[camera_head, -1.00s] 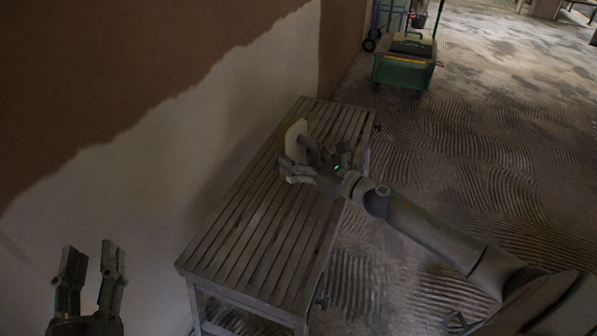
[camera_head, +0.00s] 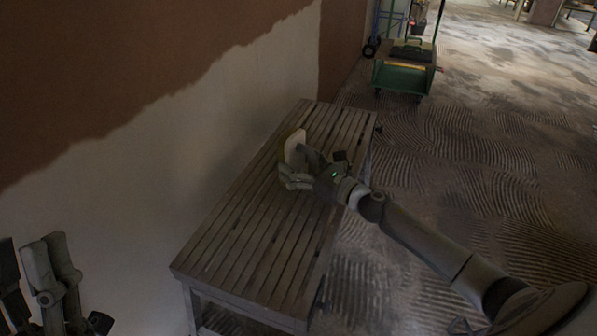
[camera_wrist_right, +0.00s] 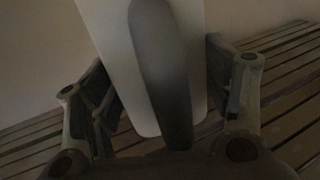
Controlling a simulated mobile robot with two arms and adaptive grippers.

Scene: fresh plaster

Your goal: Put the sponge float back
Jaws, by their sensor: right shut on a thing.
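The sponge float (camera_head: 294,147) is a pale plate with a yellowish edge, standing on edge above the slatted bench (camera_head: 222,245). My right gripper (camera_head: 300,168) is shut on it. In the right wrist view, the float's dark grey handle (camera_wrist_right: 158,70) runs between the two fingers, with the white plate (camera_wrist_right: 110,50) behind it. The exact contact of the fingers is hard to see. Whether the float touches the slats cannot be told. My left gripper (camera_head: 38,275) is at the lower left, open and empty, away from the bench.
A half-plastered wall (camera_head: 150,160) runs along the bench's left side. The visible bench slats are bare. A green cart (camera_head: 402,76) with a dark case on it stands at the back. The ridged floor (camera_head: 450,180) to the right is open.

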